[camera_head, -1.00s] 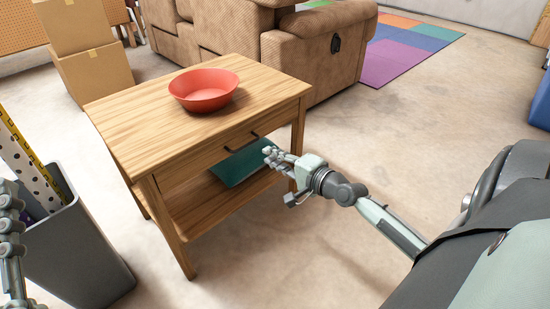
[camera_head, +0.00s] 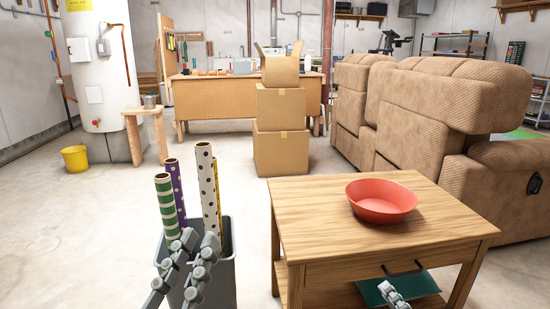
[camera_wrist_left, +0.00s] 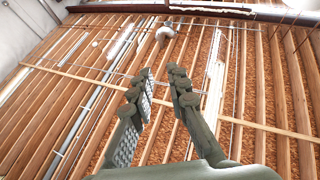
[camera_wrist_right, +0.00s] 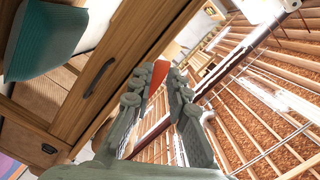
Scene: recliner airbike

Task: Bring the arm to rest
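My left gripper (camera_head: 196,242) is raised in front of the grey bin in the head view. Its two fingers stand apart with nothing between them, and the left wrist view shows the same gap (camera_wrist_left: 160,74). My right gripper (camera_head: 392,294) shows only in part at the bottom edge of the head view, in front of the wooden table (camera_head: 300,212). In the right wrist view its fingers (camera_wrist_right: 168,72) are a little apart and hold nothing. The red bowl (camera_head: 381,201) shows beyond them. The right arm's links are out of the head view.
The table's drawer handle (camera_head: 405,268) and a teal object (camera_head: 412,287) on its lower shelf are close to my right gripper. The grey bin (camera_head: 227,278) with several patterned rolls (camera_head: 209,188) stands left of the table. Stacked boxes (camera_head: 281,150) and a recliner sofa (camera_head: 400,105) are behind.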

